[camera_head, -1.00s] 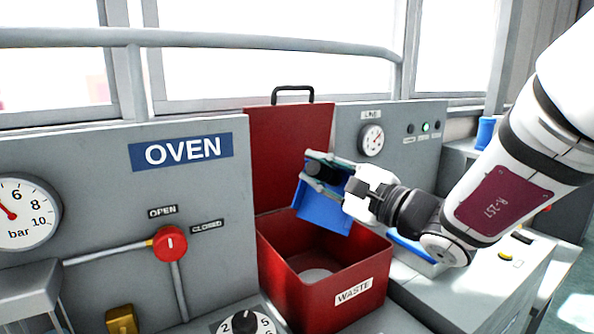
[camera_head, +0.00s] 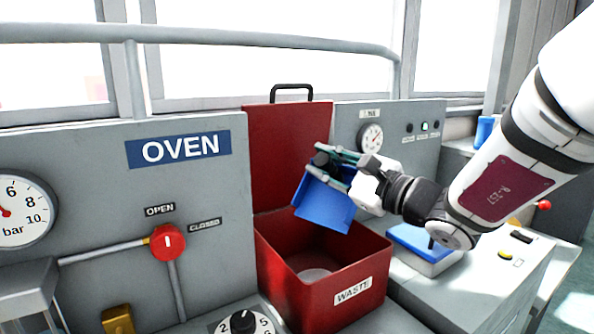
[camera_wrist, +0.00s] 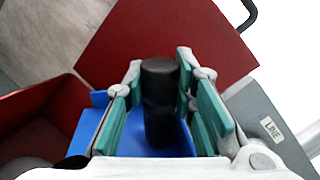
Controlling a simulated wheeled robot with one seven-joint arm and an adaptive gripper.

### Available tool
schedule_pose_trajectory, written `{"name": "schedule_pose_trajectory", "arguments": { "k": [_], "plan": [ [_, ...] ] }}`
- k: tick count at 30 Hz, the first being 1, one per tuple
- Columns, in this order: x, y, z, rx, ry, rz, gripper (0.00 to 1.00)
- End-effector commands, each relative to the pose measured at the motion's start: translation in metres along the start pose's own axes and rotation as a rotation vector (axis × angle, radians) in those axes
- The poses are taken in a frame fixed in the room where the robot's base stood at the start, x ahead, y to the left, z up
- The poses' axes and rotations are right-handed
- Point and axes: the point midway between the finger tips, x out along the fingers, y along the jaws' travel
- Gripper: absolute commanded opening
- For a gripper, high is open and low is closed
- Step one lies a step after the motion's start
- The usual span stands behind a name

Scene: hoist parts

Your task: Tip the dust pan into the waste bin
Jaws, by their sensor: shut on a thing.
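The blue dust pan (camera_head: 325,205) hangs steeply tilted above the open red waste bin (camera_head: 320,300), its wide edge low over the opening. My gripper (camera_head: 338,162) is shut on the pan's black handle (camera_head: 320,160). In the wrist view the handle (camera_wrist: 160,85) stands between the green finger pads, with part of the blue pan (camera_wrist: 150,135) behind it. The bin's lid (camera_head: 290,150) stands up at the back. A pale round patch (camera_head: 315,275) shows on the bin's floor. I cannot tell whether any dust is on the pan.
The grey oven panel (camera_head: 90,200) with a red knob (camera_head: 168,242) stands left of the bin. The line panel (camera_head: 400,155) is behind on the right. A blue-topped white block (camera_head: 425,262) sits on the right counter, below my arm. A rail (camera_head: 240,42) crosses above.

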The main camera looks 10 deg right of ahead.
Motion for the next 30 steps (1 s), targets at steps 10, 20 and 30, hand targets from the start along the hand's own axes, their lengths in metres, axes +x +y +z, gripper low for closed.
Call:
{"name": "schedule_pose_trajectory", "arguments": {
  "k": [10,20,30],
  "plan": [
    [0.001,-0.026,-0.021,0.279,0.047,-0.009,0.00],
    [0.002,-0.033,-0.028,0.390,0.066,-0.010,0.00],
    [0.002,-0.040,-0.042,0.556,0.092,-0.010,0.00]
  ]
}}
